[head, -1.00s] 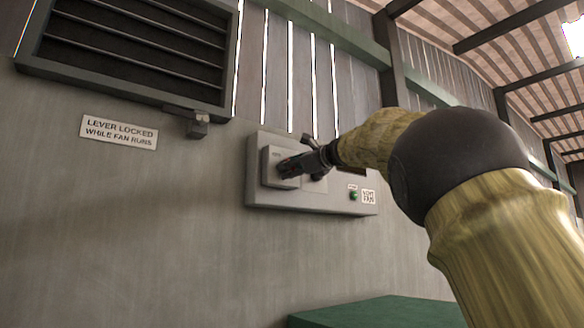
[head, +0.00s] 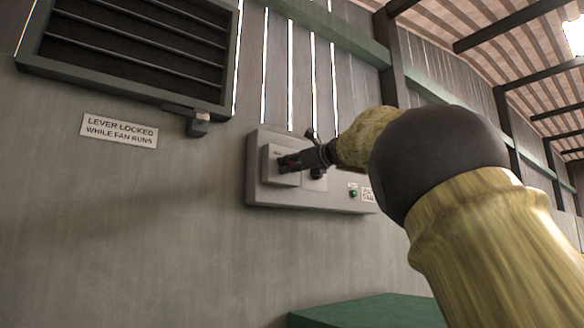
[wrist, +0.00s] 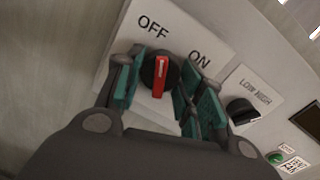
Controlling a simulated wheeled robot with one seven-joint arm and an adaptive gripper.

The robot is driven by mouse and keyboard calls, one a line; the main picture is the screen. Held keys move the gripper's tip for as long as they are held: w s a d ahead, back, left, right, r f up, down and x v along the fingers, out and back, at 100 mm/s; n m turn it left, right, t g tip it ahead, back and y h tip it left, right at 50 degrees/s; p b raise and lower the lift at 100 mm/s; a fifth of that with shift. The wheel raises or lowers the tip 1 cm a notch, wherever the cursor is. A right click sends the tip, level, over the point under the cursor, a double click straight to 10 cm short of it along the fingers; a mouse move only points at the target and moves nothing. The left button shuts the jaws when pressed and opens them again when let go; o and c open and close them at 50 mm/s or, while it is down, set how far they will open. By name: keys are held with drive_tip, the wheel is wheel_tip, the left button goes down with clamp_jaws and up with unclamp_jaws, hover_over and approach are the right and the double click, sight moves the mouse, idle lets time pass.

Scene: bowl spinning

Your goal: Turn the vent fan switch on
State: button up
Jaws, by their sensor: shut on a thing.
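The vent fan switch is a round black knob with a red pointer bar (wrist: 160,75) on a pale plate (wrist: 186,30) marked OFF and ON. The bar's white-marked end points up in the wrist view, nearer OFF than ON. My gripper (wrist: 158,90) has its teal fingers on both sides of the knob, shut on it. In the head view my gripper (head: 284,163) is at the left part of the grey panel (head: 262,197) and hides the knob.
A second black knob (wrist: 241,110), marked LOW HIGH, sits right of the switch. A green light (wrist: 276,157) is farther right. A louvred vent (head: 135,50) with a lever (head: 198,124) is up left, above a "lever locked while fan runs" sign (head: 119,131). A green surface (head: 370,312) is below.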

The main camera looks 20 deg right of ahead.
drive_tip(key=m, duration=0.4)
drive_tip(key=shift+s+r+t, duration=0.15)
drive_tip(key=shift+r+t, duration=0.15)
drive_tip(key=shift+r, duration=0.1)
drive_tip(key=m+p, duration=0.2)
drive_tip(key=m, duration=0.2)
drive_tip(key=m+p, duration=0.2)
drive_tip(key=m, duration=0.3)
drive_tip(key=shift+t+h, duration=0.4)
drive_tip(key=shift+f+m+p, duration=0.2)
drive_tip(key=shift+m+p, duration=0.35)
drive_tip(key=shift+m, duration=0.45)
drive_tip(key=shift+f+m, duration=0.2)
drive_tip(key=shift+m, duration=0.1)
drive_tip(key=o, duration=1)
drive_tip(key=shift+s, duration=0.15)
